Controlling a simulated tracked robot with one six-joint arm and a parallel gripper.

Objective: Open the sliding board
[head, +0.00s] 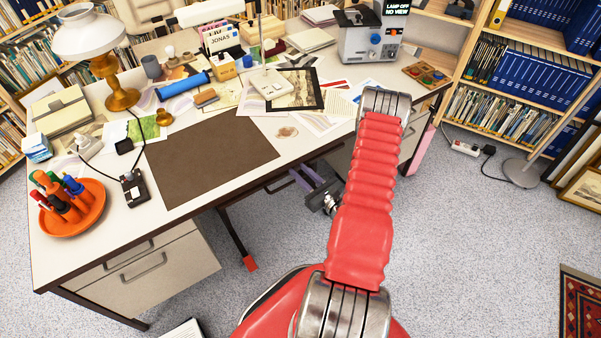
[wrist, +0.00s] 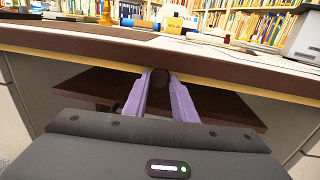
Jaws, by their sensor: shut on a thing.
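My gripper (wrist: 160,76), with its two purple fingers, is shut on a dark round knob (wrist: 160,73) at the front of the desk, just under the desktop edge. A pale wooden strip (wrist: 70,64) runs below that edge, and a dark brown board (wrist: 228,108) shows under it; I cannot tell which of these the knob belongs to or how far the sliding board is out. In the head view my gripper (head: 298,180) is at the desk's front edge, partly behind my red arm. The knob and the sliding board cannot be made out there.
The desk (head: 95,185) carries a brown mat (head: 210,160), an orange pen tray (head: 85,225), a brass lamp (head: 105,70) and papers. Drawers (head: 155,270) stand below at left. Bookshelves (head: 530,90) stand at right. The carpet (head: 480,250) right of my arm is largely clear.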

